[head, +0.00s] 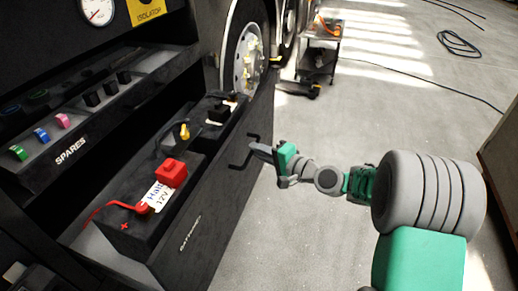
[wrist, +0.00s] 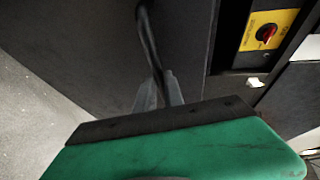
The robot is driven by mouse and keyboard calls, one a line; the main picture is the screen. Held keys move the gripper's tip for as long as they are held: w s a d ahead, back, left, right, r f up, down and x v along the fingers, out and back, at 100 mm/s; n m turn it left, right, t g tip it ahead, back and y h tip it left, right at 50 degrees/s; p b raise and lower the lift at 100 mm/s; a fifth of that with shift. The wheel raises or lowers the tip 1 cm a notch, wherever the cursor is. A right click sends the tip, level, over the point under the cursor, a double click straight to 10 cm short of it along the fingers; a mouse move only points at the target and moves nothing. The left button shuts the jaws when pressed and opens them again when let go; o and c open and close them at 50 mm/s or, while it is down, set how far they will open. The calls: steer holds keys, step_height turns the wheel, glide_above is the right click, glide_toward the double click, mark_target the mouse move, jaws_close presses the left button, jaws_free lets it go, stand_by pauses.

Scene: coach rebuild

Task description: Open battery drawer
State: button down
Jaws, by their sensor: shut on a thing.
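The battery drawer (head: 225,200) is a dark box under the coach side, standing out with its open top showing. Its front also shows in the wrist view (wrist: 85,45). Inside lie a black battery (head: 140,225) with a red terminal cover, a red cable and a white 12V label, and a second dark battery behind it. The drawer's black bar handle (head: 238,165) is on the outer face; it also shows in the wrist view (wrist: 150,40). My gripper (head: 258,150) is at the handle's end, its fingers (wrist: 158,95) shut on the bar. The finger contact is partly hidden.
A SPARES tray (head: 70,135) with colored fuses sits above left of the drawer. A yellow isolator panel (head: 150,10) is above it. A coach wheel (head: 245,60) stands behind. A cart (head: 318,55) and a coiled cable (head: 458,44) are farther back. Floor right of the drawer is clear.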

steer(key=shift+s+a+f+g, duration=0.1)
steer(key=shift+s+f+g, duration=0.2)
steer(key=shift+f, duration=0.4)
steer(key=c, duration=1.7)
jaws_free()
steer(key=shift+r, duration=0.1)
steer(key=shift+o, duration=1.2)
steer(key=shift+w+r, duration=0.1)
steer(key=shift+r, duration=0.15)
steer(key=p+v, duration=0.1)
steer(key=v, duration=0.7)
